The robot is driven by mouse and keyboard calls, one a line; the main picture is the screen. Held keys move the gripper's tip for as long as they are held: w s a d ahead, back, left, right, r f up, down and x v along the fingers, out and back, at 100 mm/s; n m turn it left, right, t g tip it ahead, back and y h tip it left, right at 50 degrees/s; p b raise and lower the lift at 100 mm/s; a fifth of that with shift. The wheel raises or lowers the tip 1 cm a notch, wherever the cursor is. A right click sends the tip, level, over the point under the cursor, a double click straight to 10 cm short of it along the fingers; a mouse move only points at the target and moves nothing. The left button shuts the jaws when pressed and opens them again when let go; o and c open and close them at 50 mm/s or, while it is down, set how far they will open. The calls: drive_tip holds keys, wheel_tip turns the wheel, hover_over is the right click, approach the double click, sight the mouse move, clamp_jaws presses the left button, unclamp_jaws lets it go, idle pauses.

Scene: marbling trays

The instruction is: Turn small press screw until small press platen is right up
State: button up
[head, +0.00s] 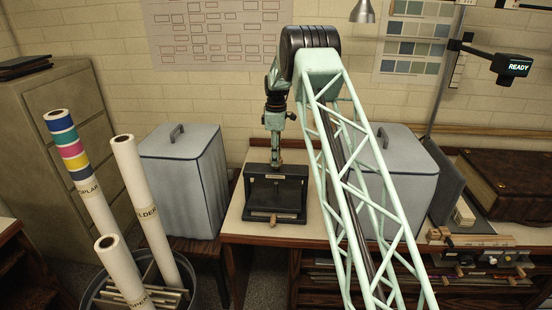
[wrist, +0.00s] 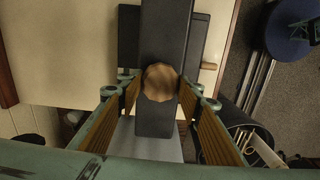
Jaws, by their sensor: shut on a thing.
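The small press (head: 290,193) is a dark frame on the pale tabletop, with a pale label on its upper bar and a wooden handle low in front. My gripper (head: 276,160) points straight down onto the top of the press. In the wrist view the round wooden knob of the small press screw (wrist: 160,82) sits on the press's dark top bar (wrist: 160,120). My gripper (wrist: 160,88) is shut on this knob, one ribbed finger on each side. The screw's shaft is hidden from above. The platen's height cannot be made out in the dark frame.
A grey lidded bin (head: 182,185) stands left of the press, and another (head: 405,180) is partly behind my arm on the right. Paper rolls (head: 140,190) stand in a basket at the front left. A large brown book (head: 510,185) lies at the right.

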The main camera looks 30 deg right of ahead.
drive_tip(key=shift+n, duration=0.5)
drive_tip(key=o, duration=0.9)
drive_tip(key=shift+c, duration=0.2)
drive_tip(key=shift+r, duration=0.1)
wheel_tip(320, 180, up, 12)
idle(0.4)
idle(0.5)
